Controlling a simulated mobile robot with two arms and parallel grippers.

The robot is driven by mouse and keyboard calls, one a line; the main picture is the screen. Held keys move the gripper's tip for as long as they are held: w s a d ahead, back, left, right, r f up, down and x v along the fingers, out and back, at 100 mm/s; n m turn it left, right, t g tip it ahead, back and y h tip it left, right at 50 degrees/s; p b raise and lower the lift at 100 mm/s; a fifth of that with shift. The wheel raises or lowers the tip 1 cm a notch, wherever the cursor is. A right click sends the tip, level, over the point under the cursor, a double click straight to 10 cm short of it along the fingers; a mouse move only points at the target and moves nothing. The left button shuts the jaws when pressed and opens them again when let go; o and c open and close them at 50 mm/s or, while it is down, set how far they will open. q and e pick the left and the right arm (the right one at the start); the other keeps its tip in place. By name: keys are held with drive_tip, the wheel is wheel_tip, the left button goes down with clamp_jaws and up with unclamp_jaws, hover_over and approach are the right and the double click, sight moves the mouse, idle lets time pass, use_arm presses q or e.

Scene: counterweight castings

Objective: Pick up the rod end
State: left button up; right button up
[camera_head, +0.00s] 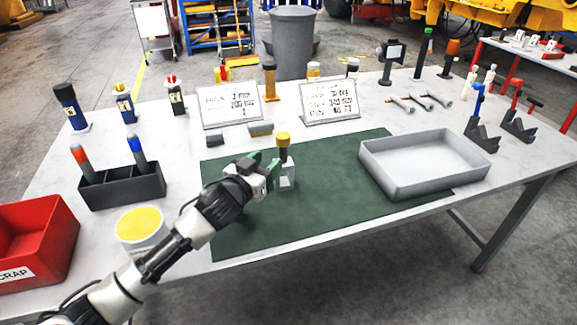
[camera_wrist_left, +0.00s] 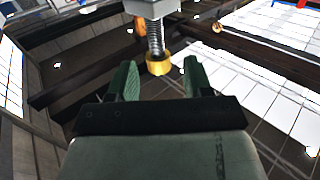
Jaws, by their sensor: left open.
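An upright part with a yellow cap (camera_head: 283,139) stands on the green mat, with a pale grey block at its foot. In the left wrist view it shows as a grey block, a threaded stem and a brass-coloured cap (camera_wrist_left: 158,66). I cannot tell for sure whether this is the rod end. My left gripper (camera_head: 269,168) is open beside it, at its left. In the wrist view the cap lies between the two green fingertips, with gaps on both sides. My right gripper is not in view.
The green mat (camera_head: 330,215) has free room in front. A grey tray (camera_head: 425,190) stands at right. A dark holder (camera_head: 122,187), a yellow-topped tub (camera_head: 140,228) and a red scrap bin (camera_head: 35,245) are at left. Two signs (camera_head: 228,104) (camera_head: 329,101) stand behind.

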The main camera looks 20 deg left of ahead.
sight(281, 149)
use_arm(q)
drive_tip(key=x, duration=0.4)
drive_tip(key=shift+w+d+r, duration=0.1)
drive_tip(key=shift+w+d, duration=0.05)
drive_tip(key=x, duration=0.2)
drive_tip(key=p+x, duration=0.1)
drive_tip(key=x, duration=0.1)
drive_tip(key=shift+w+d, duration=0.25)
drive_tip(key=shift+d, duration=0.05)
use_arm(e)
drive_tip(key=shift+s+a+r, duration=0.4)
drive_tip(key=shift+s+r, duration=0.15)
use_arm(q)
drive_tip(key=shift+c, duration=0.4)
clamp_jaws()
drive_tip(key=shift+r, duration=0.1)
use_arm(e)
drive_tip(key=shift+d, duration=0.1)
